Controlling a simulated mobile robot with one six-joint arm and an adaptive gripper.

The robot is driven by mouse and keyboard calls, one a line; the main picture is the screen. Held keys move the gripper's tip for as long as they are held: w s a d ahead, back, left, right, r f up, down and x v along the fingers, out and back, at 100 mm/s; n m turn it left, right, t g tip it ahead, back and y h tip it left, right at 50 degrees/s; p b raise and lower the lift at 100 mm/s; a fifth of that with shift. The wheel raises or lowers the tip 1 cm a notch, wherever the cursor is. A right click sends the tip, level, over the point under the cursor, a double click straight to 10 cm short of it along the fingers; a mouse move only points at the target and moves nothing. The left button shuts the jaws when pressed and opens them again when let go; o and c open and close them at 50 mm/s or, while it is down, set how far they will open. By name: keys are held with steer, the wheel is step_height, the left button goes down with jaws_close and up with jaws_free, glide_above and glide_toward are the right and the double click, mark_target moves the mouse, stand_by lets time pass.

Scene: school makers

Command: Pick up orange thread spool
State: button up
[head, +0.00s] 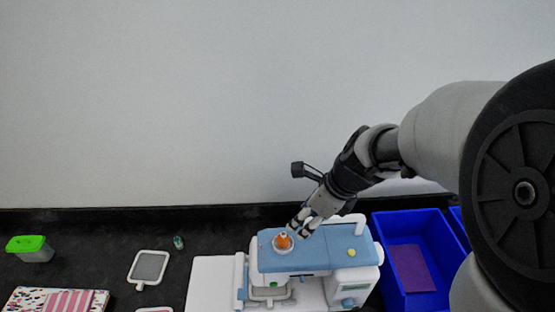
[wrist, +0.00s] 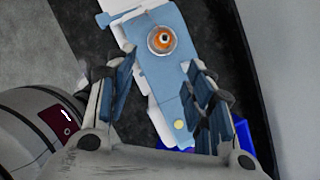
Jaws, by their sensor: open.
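The orange thread spool (head: 283,241) stands on the blue top of a white and blue sewing machine (head: 334,250). In the wrist view the spool (wrist: 162,41) shows from above, seated in a pale round base. My gripper (head: 303,222) is just right of and slightly above the spool in the head view. In the wrist view my gripper (wrist: 155,85) has its two fingers spread wide, with the spool ahead of the gap between them. Nothing is held. The sewing machine also shows in the wrist view (wrist: 160,78), running beneath the fingers.
A blue bin (head: 440,240) holding a purple item stands right of the machine. A green-lidded container (head: 28,246), a small framed panel (head: 149,267), a small bottle (head: 178,242) and patterned fabric (head: 60,301) lie to the left. A wall rises behind the dark table.

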steer(key=b, duration=0.2)
glide_toward(284, 234)
steer(key=x, duration=0.4)
steer(key=shift+s+f, duration=0.35)
steer(key=shift+f, duration=0.05)
steer(key=b+x, duration=0.1)
steer(key=x, duration=0.2)
steer(key=w+x, duration=0.1)
steer(key=x, duration=0.2)
steer(key=shift+a+r+b, duration=0.15)
steer(key=shift+r+b, duration=0.05)
steer(key=shift+b, duration=0.15)
steer(key=shift+s, duration=0.1)
steer(key=shift+c, duration=0.2)
steer(key=c, duration=0.9)
